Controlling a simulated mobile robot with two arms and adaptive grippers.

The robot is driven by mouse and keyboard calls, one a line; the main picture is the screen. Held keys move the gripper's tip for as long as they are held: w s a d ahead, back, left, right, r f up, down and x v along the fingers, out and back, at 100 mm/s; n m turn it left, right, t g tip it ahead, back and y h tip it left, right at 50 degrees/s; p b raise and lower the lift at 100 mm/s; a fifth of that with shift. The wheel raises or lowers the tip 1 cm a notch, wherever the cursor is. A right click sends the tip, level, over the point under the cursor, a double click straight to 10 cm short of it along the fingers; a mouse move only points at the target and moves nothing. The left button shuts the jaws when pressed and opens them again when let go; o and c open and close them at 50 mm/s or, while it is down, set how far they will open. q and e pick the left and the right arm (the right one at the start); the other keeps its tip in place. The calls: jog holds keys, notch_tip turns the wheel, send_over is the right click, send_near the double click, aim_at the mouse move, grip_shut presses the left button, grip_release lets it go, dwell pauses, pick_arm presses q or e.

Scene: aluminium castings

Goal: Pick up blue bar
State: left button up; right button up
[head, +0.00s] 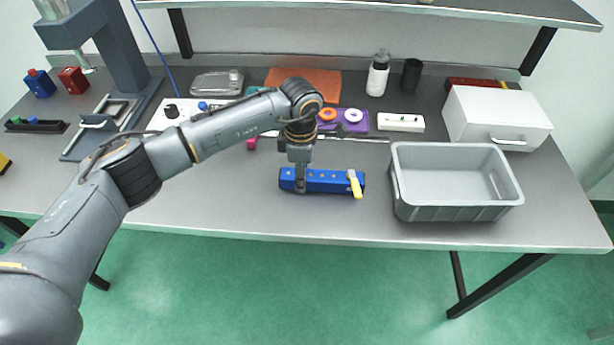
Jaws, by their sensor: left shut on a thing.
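The blue bar (328,181) lies lengthwise from left to right near the front middle of the grey table, with small yellow dots on it. The fingertips are small in the picture and partly merge with the bar. I cannot tell whether the bar touches the table. My right gripper is not in view.
A grey open bin (398,201) stands right of the bar, and a white box (497,112) is behind it. A bottle (378,75), a black cup (411,76) and a purple holder (352,127) stand farther back. The table (240,205) is clear left of the bar.

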pick_arm(q)
jog(key=shift+r, duration=0.5)
jog(key=s+d+r+b, duration=0.1)
jog(key=s+r+b, duration=0.4)
jog(key=s+r, duration=0.6)
jog(key=s, duration=0.3)
jog(key=shift+r, duration=0.35)
jog(key=o, duration=0.7)
jog(key=shift+d, duration=0.1)
jog(key=shift+c, duration=0.2)
jog(key=c, duration=0.7)
jog(key=shift+w+a+f+b, duration=0.2)
jog(key=shift+w+f+b, duration=1.9)
jog(key=shift+w+b, duration=0.15)
jog(key=shift+w+a+f+b, duration=0.15)
jog(key=shift+w+f+b, duration=1.9)
jog(key=shift+w+b, duration=0.15)
jog(key=shift+w+a+f+b, duration=0.15)
jog(key=shift+w+f+b, duration=0.7)
jog(key=shift+w+f, duration=0.15)
jog(key=shift+w+f+b, duration=0.35)
jog(key=shift+w+f, duration=0.2)
jog(key=shift+w, duration=0.05)
jog(key=shift+w+a+f+b, duration=0.1)
jog(key=shift+w+f+b, duration=0.35)
jog(key=shift+w+f, duration=0.45)
